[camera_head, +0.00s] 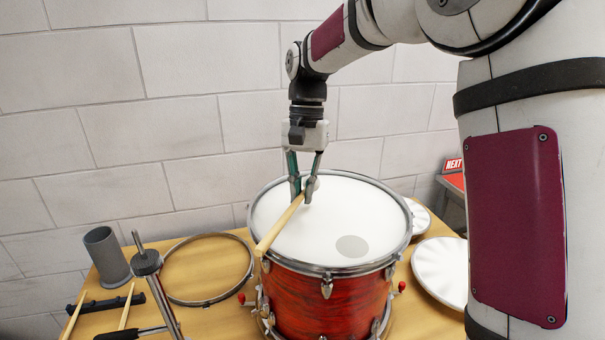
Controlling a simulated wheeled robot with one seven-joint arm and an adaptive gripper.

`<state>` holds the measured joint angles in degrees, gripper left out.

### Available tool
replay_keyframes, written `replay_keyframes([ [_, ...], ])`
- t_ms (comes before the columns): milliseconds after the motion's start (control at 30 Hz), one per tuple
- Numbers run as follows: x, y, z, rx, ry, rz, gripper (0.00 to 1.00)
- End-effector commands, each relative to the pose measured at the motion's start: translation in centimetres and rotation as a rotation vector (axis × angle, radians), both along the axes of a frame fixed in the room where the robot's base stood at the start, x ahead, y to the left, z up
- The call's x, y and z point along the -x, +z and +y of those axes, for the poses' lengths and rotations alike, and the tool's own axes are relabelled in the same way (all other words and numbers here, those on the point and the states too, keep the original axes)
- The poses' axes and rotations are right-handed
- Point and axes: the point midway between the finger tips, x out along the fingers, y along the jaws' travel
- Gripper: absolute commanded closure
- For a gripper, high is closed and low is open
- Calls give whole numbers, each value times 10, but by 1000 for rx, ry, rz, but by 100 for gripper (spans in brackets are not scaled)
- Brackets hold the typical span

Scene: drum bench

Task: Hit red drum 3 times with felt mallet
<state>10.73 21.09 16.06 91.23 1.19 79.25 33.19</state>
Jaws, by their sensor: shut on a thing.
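The red drum (315,306) stands upright on the bench, with a white skin (300,240), a metal rim and a grey round patch at the near right of the skin. My gripper (304,197) points down over the far left part of the skin. It is shut on a pale wooden mallet (277,229), which slants down and left toward the drum's rim. A pale round part beside the fingertips may be the felt head; the fingers partly hide it. I cannot tell whether the mallet touches the skin or rim.
A metal hoop (250,273), a grey cup (107,257), and wooden sticks (126,306) by a black rack (105,303) are at left. A metal stand (148,263) rises in front. White discs (441,268) lie at right. A brick wall is behind.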

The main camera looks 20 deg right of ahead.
Motion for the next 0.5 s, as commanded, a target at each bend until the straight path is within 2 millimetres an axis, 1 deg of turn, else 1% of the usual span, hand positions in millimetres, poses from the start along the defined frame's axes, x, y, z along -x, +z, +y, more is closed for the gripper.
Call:
replay_keyframes([
  [33,0,-5,0,0,-1,1,100],
  [133,0,-10,0,0,-1,0,100],
  [467,0,-12,0,0,0,-1,100],
  [500,0,-14,0,1,0,0,100],
])
